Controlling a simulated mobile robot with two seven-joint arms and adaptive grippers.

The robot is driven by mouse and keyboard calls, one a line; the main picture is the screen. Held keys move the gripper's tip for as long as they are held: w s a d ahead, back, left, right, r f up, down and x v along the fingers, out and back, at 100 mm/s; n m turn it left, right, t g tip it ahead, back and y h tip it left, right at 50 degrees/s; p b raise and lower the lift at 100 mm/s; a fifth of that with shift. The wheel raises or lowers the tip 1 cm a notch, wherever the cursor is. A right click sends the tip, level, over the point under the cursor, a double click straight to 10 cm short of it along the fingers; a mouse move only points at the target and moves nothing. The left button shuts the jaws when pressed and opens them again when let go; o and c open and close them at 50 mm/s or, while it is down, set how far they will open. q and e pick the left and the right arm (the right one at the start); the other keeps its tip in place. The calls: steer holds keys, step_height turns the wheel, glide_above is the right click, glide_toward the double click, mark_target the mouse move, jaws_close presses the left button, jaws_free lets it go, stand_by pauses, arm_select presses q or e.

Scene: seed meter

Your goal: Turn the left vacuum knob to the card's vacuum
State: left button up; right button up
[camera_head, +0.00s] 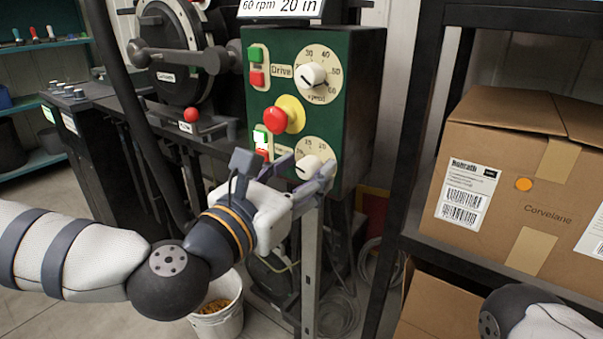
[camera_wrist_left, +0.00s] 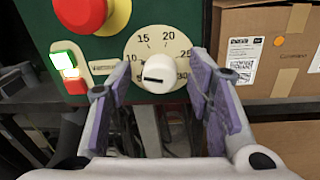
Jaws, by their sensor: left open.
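The vacuum knob is a white knob (camera_head: 308,168) on the lower dial of a green control box (camera_head: 362,90). In the left wrist view the knob (camera_wrist_left: 154,73) has a dark pointer line lying nearly level, its marked end toward the low numbers at left. The card (camera_head: 280,6) above the box reads "60 rpm 20 in". My left gripper (camera_head: 304,172) is open in front of the lower dial. In the left wrist view its purple-padded fingers (camera_wrist_left: 150,80) stand either side of the knob, apart from it. My right gripper is out of view.
A red mushroom button (camera_head: 275,119) on a yellow plate sits above the lower dial. The Drive knob (camera_head: 310,75) is higher up. Green and red buttons (camera_head: 257,67) line the box's left side. A shelf with a cardboard box (camera_head: 520,180) stands at right; a bucket (camera_head: 222,315) is below.

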arm_select(q)
jaws_close()
steer(key=shift+m, duration=0.4)
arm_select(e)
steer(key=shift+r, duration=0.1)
arm_select(q)
steer(key=m+p, duration=0.1)
steer(key=m, duration=0.6)
steer(key=m+p, duration=0.1)
steer(key=m, duration=0.2)
steer(key=shift+t+h, duration=0.3)
steer(key=m+p, duration=0.1)
steer(key=m, duration=0.3)
steer(key=shift+m+h, duration=0.3)
steer(key=shift+w+f+m+h+p, duration=0.1)
steer(key=shift+m+h+p, duration=0.4)
steer(key=shift+m, duration=2.2)
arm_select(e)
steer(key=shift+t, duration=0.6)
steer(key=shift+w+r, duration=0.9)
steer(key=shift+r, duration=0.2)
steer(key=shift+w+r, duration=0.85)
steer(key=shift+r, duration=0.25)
arm_select(q)
steer(key=shift+g, duration=0.4)
